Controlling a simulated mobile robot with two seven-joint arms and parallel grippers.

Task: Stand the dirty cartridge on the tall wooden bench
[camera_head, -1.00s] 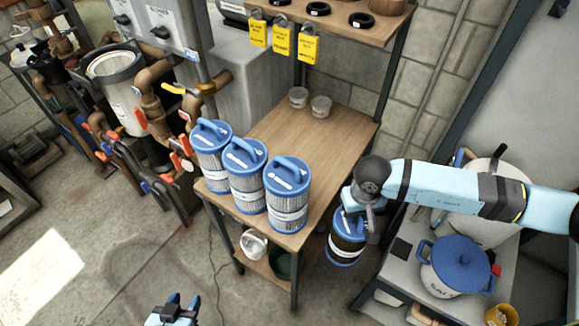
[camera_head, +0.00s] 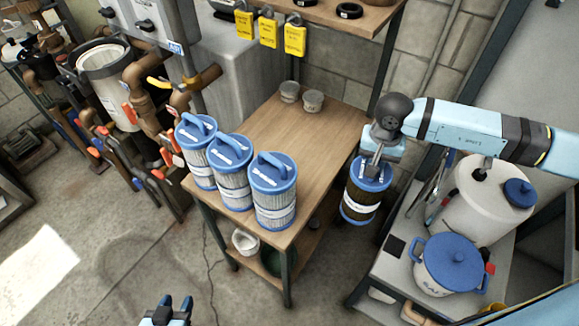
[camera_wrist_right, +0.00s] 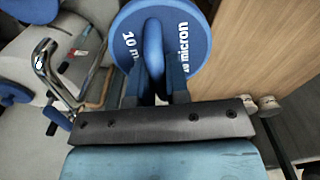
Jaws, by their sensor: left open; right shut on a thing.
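The dirty cartridge (camera_head: 361,200), with blue end caps and dark brown pleats, hangs upright from my right gripper (camera_head: 374,166), just right of the tall wooden bench (camera_head: 318,157). In the right wrist view my right gripper (camera_wrist_right: 157,92) is shut on the blue handle of the cartridge's cap (camera_wrist_right: 186,62), marked "10 micron". The wooden bench also shows there (camera_wrist_right: 255,55), beside the cartridge. My left gripper (camera_head: 168,307) is open and empty, low over the floor at the bottom edge of the head view.
Three clean blue-capped cartridges (camera_head: 233,179) stand in a row along the bench's front left. Two small cups (camera_head: 301,97) stand at its back. The bench top's middle and right are bare. A grey cart with a blue-lidded pot (camera_head: 452,264) stands at right.

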